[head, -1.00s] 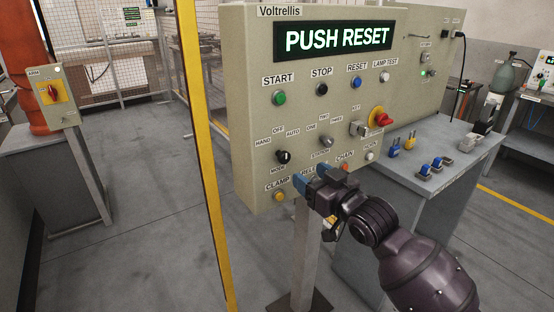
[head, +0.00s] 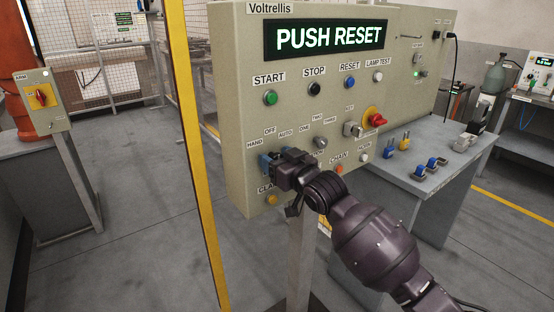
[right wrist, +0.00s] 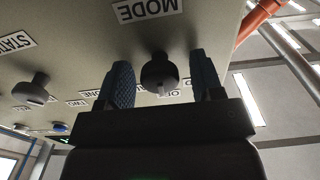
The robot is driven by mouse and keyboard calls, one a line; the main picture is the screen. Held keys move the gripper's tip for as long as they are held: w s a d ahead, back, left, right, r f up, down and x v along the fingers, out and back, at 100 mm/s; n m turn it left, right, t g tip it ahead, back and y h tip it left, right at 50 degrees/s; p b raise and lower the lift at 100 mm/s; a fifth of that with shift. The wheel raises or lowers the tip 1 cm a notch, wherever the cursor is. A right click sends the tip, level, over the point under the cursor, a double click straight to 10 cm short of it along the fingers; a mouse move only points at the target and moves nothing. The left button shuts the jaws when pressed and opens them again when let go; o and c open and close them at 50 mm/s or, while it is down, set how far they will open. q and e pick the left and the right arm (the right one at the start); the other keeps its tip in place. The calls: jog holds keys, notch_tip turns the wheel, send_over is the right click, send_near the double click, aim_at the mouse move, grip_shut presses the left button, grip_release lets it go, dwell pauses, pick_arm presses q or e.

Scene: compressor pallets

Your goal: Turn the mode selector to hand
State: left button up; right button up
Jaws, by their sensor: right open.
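The mode selector (right wrist: 159,72) is a black knob on the beige panel, below its MODE label (right wrist: 148,10) in the right wrist view. Its pale pointer mark faces the partly hidden OFF label. My right gripper (right wrist: 163,82) is open, with one blue finger on each side of the knob and gaps still visible. In the head view my right gripper (head: 274,160) is at the panel's lower left and hides the knob. The HAND label (head: 255,143) and OFF label (head: 270,131) show above it. My left gripper is not in view.
The display (head: 328,38) reads PUSH RESET. The station selector (right wrist: 31,89) sits beside the mode knob. A red emergency button (head: 378,119) and clamp button (head: 271,199) are on the panel. A yellow post (head: 192,120) stands to its left, a grey bench (head: 440,185) to its right.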

jog(key=c, duration=0.9)
